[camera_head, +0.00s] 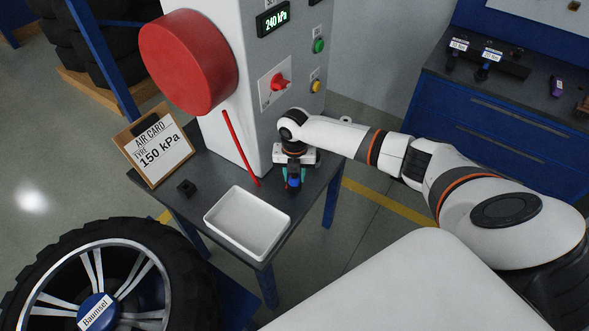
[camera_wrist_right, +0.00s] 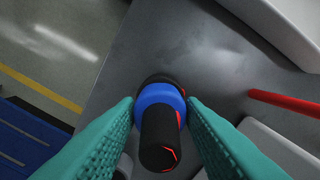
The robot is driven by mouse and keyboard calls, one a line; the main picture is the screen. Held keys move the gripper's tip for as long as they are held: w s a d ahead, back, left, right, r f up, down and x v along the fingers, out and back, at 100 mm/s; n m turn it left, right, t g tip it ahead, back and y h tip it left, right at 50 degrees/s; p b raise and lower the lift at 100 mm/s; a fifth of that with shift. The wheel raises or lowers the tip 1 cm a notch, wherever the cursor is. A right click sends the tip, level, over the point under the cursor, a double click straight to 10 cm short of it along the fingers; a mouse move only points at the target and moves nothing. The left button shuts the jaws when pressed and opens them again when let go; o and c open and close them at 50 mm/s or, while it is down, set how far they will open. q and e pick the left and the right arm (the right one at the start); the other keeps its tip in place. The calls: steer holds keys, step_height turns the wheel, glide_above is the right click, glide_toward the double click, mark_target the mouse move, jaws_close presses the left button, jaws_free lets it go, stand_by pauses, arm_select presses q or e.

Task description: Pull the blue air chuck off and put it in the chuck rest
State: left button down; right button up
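The blue air chuck (camera_wrist_right: 154,96) is a black cylinder with a blue band and red marks, seen end-on in the right wrist view. My right gripper (camera_wrist_right: 160,104) has its teal fingers on both sides of the blue band, apparently closed against it. In the head view the right gripper (camera_head: 293,184) points down over the grey table, beside the tester's foot. Whether the chuck's lower end touches anything is hidden. A small black block (camera_head: 186,187) sits on the table's left part; I cannot tell if it is the chuck rest. My left gripper is out of view.
A white tray (camera_head: 217,219) lies at the table's front. A red rod (camera_head: 241,148) slopes beside the tester (camera_head: 240,60). An air card (camera_head: 158,150) reading 150 kPa stands at the left. A Baumsel wheel (camera_head: 60,260) is lower left. A blue workbench (camera_head: 480,120) is at right.

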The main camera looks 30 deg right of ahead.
steer(key=o, duration=0.3)
steer(key=shift+o, duration=0.2)
steer(key=shift+r, duration=0.1)
